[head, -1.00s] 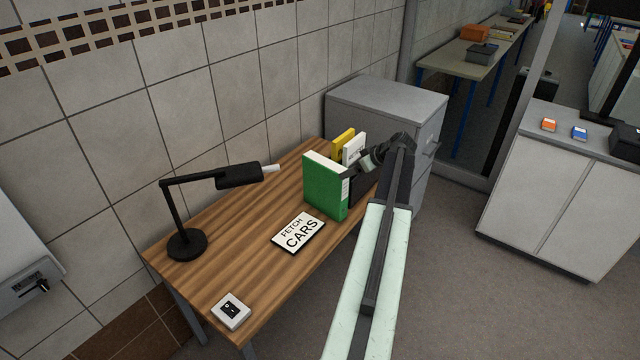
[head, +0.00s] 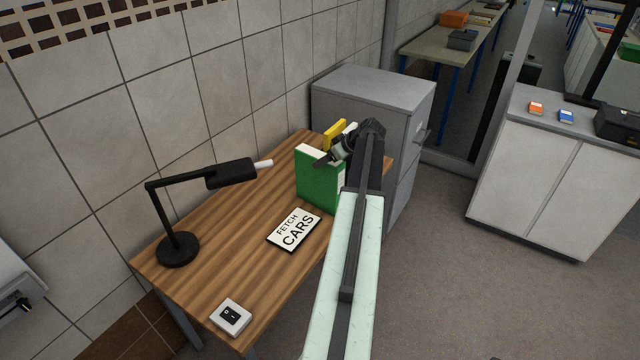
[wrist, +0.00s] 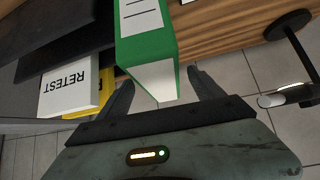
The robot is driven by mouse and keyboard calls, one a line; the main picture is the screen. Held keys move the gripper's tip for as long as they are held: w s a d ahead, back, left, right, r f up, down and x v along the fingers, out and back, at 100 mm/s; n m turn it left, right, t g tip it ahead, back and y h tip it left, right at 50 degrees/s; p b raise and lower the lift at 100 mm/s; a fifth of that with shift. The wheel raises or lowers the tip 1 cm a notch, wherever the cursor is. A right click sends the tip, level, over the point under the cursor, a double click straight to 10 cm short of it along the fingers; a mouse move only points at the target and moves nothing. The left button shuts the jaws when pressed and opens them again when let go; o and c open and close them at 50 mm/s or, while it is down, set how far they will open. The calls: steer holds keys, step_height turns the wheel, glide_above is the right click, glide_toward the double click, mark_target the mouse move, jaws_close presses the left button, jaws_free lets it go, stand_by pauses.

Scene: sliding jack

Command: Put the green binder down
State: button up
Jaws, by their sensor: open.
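The green binder (head: 318,186) stands upright on the wooden desk (head: 215,225). In the wrist view the green binder (wrist: 147,45) reaches down between the two fingers, its pale page edge towards me. My gripper (head: 331,160) is open at the binder's upper part in the head view. In the wrist view the fingers of my gripper (wrist: 160,88) lie one on each side of the binder's end, with a visible gap at the right finger. Contact at the left finger is unclear. My arm hides the binder's right side in the head view.
A FETCH CARS sign (head: 294,229), a black lamp (head: 178,247) and a switch box (head: 231,317) are on the desk. A grey cabinet (head: 370,90) stands behind.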

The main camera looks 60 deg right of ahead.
mark_target(319, 180)
steer(key=b+x, duration=0.3)
steer(key=x, duration=0.1)
steer(key=shift+w+f, duration=0.25)
steer(key=shift+f, duration=0.05)
jaws_close()
steer(key=shift+r, duration=0.15)
